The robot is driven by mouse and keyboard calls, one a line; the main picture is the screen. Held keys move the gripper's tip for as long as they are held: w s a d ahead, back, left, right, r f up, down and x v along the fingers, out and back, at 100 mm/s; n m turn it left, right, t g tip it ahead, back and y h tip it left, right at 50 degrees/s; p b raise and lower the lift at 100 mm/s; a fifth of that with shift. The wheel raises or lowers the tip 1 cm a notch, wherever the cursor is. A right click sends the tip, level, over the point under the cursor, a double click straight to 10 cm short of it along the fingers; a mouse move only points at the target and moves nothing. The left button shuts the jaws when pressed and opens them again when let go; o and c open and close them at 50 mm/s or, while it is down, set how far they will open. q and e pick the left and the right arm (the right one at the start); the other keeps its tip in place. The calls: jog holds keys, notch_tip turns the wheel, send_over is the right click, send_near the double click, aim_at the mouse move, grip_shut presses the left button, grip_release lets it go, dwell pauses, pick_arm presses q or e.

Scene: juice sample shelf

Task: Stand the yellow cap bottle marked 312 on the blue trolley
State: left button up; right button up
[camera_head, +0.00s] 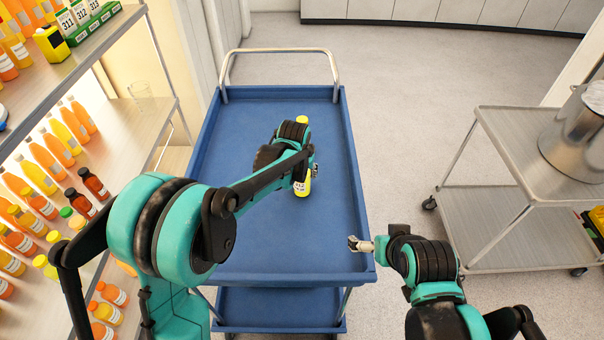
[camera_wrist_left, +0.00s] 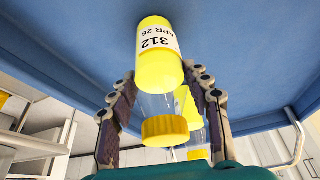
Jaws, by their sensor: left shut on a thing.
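The bottle marked 312 (camera_wrist_left: 158,42) has a yellow cap (camera_wrist_left: 165,130), yellow contents and a white label reading 312 APR 26. My left gripper (camera_head: 312,171) is shut on it, with a finger on each side in the left wrist view (camera_wrist_left: 165,105).
Shelves (camera_head: 135,110) with several juice bottles, a glass (camera_head: 143,97) and labelled sample boxes stand at the left. A metal cart (camera_head: 505,150) with a steel pot (camera_head: 580,130) stands at the right.

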pick_arm(q)
jog(key=shift+r, duration=0.1)
jog(key=o, duration=1.4)
jog(key=shift+c, duration=0.2)
